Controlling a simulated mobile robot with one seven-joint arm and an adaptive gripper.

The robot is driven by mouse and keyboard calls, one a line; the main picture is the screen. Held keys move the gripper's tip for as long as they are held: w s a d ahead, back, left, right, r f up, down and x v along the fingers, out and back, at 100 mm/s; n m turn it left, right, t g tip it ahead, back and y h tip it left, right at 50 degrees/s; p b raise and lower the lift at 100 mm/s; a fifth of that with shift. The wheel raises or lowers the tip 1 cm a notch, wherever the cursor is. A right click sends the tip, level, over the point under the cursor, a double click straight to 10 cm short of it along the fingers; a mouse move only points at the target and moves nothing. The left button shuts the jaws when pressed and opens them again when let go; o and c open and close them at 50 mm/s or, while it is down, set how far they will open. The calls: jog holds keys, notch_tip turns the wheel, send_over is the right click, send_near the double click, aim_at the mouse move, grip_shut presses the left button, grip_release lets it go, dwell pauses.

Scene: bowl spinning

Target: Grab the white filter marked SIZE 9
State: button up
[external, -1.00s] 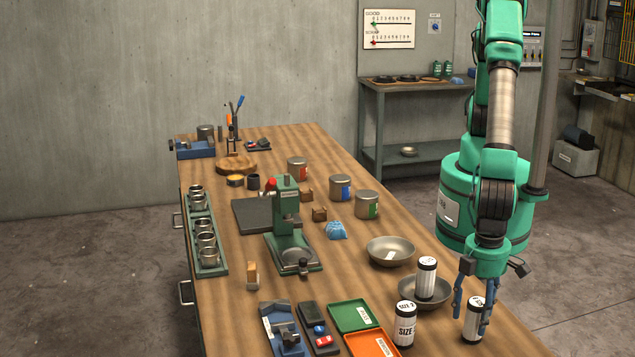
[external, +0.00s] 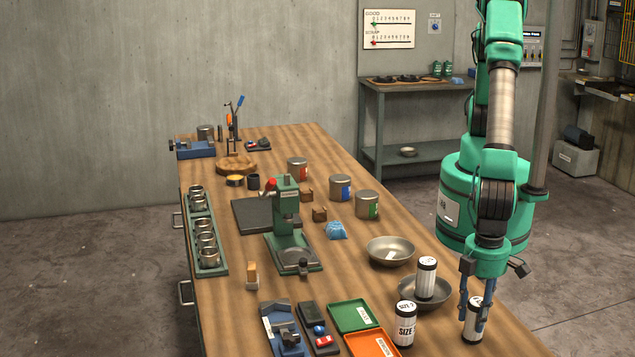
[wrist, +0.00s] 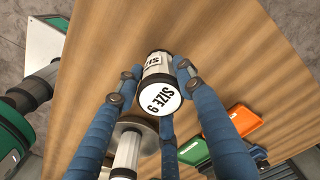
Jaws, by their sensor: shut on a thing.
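The white filter marked SIZE 9 (wrist: 160,99) stands between my blue fingers in the wrist view, its labelled top facing the camera. In the external view this filter (external: 472,325) is upright near the table's front right edge, partly covered by my fingers. My gripper (external: 474,308) is shut on it from above; it also shows in the wrist view (wrist: 155,85). Another white filter, marked SIZE 7 (external: 405,325), stands to its left. A third white filter (external: 427,278) stands in a metal bowl (external: 408,296); its size cannot be read.
A second metal bowl (external: 383,257) lies behind. A green tray (external: 355,315) and an orange tray (external: 362,344) are left of the SIZE 7 filter. A green press (external: 286,235) stands mid-table. The table's right edge is close to the held filter.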

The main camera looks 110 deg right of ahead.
aim_at(479, 301)
jog(key=shift+r, duration=0.9)
jog(key=shift+s+d+r, duration=0.1)
jog(key=shift+d+r, duration=0.05)
jog(key=shift+r, duration=0.8)
jog(key=s+d+r, duration=0.1)
jog(key=s+d, duration=0.7)
jog(key=d, duration=0.5)
jog(key=shift+s+r, duration=0.15)
jog(key=shift+s, duration=0.25)
